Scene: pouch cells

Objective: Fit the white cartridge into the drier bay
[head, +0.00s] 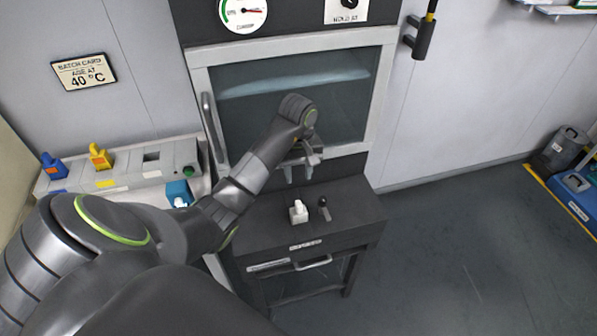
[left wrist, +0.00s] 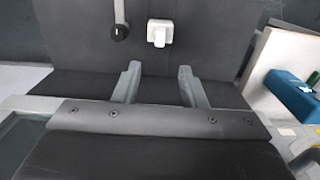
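The white cartridge (head: 298,212) stands upright on the dark ledge (head: 345,212) below the drier's glass door. It also shows in the left wrist view (left wrist: 160,32). A small lever with a black knob (head: 322,204) is beside it. I cannot tell whether the cartridge sits in the bay or just on the ledge; no bay opening is visible there. My left gripper (head: 299,178) is above and behind the cartridge, in front of the door. Its two fingers stand apart with nothing between them (left wrist: 158,78). My right gripper is not in view.
A grey rack (head: 120,178) at left holds a blue cartridge (head: 53,166) and a yellow one (head: 100,156), with an empty slot (head: 152,157). A teal block (head: 178,192) is in front of it. The door handle (head: 212,128) juts out.

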